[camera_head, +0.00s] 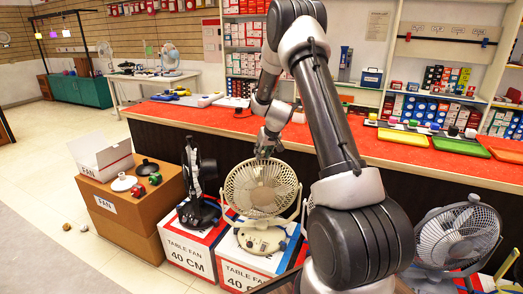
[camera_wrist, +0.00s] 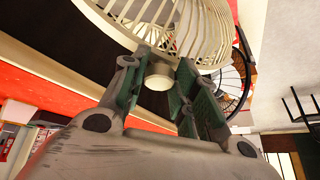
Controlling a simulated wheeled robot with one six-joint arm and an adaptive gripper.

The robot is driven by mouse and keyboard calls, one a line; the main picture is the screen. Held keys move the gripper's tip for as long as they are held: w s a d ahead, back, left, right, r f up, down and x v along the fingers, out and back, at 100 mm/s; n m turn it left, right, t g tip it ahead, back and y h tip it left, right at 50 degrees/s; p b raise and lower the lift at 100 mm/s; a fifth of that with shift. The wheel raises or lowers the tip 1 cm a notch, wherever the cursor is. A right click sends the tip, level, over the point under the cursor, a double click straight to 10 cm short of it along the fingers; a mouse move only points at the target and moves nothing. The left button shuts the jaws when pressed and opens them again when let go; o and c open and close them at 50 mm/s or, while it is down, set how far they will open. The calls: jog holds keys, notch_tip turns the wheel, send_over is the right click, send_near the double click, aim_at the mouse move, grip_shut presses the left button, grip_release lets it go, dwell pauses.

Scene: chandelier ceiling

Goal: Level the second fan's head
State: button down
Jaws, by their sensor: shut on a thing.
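The second fan in the row is a cream table fan (camera_head: 262,190) on a box at the counter's front. Its round cage faces my body camera and looks tipped somewhat upward; the exact angle is hard to tell. My gripper (camera_head: 268,147) is at the top rear of the cage. In the wrist view the cage (camera_wrist: 205,25) fills the top, and my gripper's fingers (camera_wrist: 160,65) are shut on a short cream knob (camera_wrist: 158,80) behind it. The knob is hidden in the body view.
A black fan (camera_head: 199,190) stands close left on a "TABLE FAN 40 CM" box (camera_head: 190,252). A grey fan (camera_head: 455,238) stands at right, beyond my arm. The red-topped counter (camera_head: 330,138) runs behind. A cardboard box (camera_head: 130,215) holds small items at left.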

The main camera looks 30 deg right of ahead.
jog(key=shift+s+a+f, duration=0.2)
jog(key=shift+s+f, duration=0.15)
jog(key=c, duration=1.1)
grip_release()
jog(key=shift+r, duration=0.1)
jog(key=shift+r, duration=0.15)
jog(key=shift+d+r, duration=0.1)
jog(key=shift+r, duration=0.1)
jog(key=v, duration=1.1)
jog(key=shift+s+r, duration=0.15)
jog(key=shift+r, duration=0.05)
